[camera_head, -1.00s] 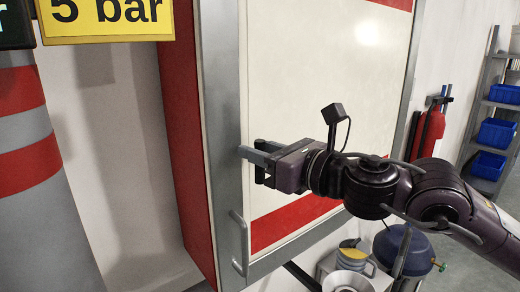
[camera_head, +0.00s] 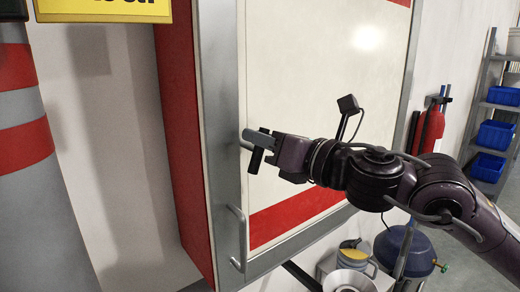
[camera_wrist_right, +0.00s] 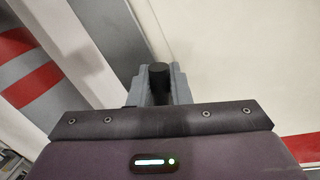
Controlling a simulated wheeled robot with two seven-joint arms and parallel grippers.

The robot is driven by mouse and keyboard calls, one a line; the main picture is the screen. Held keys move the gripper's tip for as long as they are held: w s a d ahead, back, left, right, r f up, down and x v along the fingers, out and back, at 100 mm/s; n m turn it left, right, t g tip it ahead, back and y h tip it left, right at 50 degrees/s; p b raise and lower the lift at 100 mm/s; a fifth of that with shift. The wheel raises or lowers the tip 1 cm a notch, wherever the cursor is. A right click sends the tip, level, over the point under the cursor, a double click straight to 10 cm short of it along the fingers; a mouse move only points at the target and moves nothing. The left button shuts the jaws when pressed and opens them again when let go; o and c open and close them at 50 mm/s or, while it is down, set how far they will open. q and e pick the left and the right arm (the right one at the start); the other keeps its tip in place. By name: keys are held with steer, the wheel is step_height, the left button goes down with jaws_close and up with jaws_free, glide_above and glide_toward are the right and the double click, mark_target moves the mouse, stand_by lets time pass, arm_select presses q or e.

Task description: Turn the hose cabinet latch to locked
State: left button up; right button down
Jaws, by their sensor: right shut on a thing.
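The hose cabinet has a cream door (camera_head: 300,100) with red bands, a grey metal frame (camera_head: 219,110) and a red side (camera_head: 183,130). My right gripper (camera_head: 256,140) is at the left edge of the door, above the door's grey bar handle. It is shut on the black latch handle (camera_head: 256,160), whose lower end shows below the fingers. In the right wrist view the latch handle (camera_wrist_right: 158,76) sits between the two grey fingers. The rest of the latch is hidden by the gripper. My left gripper is not in view.
The grey bar handle (camera_head: 238,240) stands out from the frame below my gripper. A grey and red column (camera_head: 20,180) is at the left. A funnel (camera_head: 350,282), a blue round vessel (camera_head: 405,250), a red extinguisher (camera_head: 432,130) and a shelf with blue bins (camera_head: 495,135) are at the right.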

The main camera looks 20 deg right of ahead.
steer(key=m, duration=0.1)
steer(key=m+b, duration=0.2)
steer(key=m, duration=0.1)
steer(key=shift+w+d+f+t, duration=0.1)
steer(key=shift+d+f+t, duration=0.2)
steer(key=shift+t, duration=0.1)
steer(key=shift+w+d+f+m+t+h+b, duration=0.15)
steer(key=shift+f+m+t+h+b, duration=0.2)
steer(key=shift+m, duration=1.65)
steer(key=shift+s+d+f+m+t+h+b, duration=0.1)
steer(key=shift+m+t+h, duration=0.3)
steer(key=shift+m, duration=1.6)
steer(key=shift+w+d+f+m+t+h+b, duration=0.2)
steer(key=shift+m+h, duration=0.35)
steer(key=shift+m, duration=1.45)
steer(key=shift+s+f, duration=0.1)
steer(key=c, duration=1.4)
jaws_free()
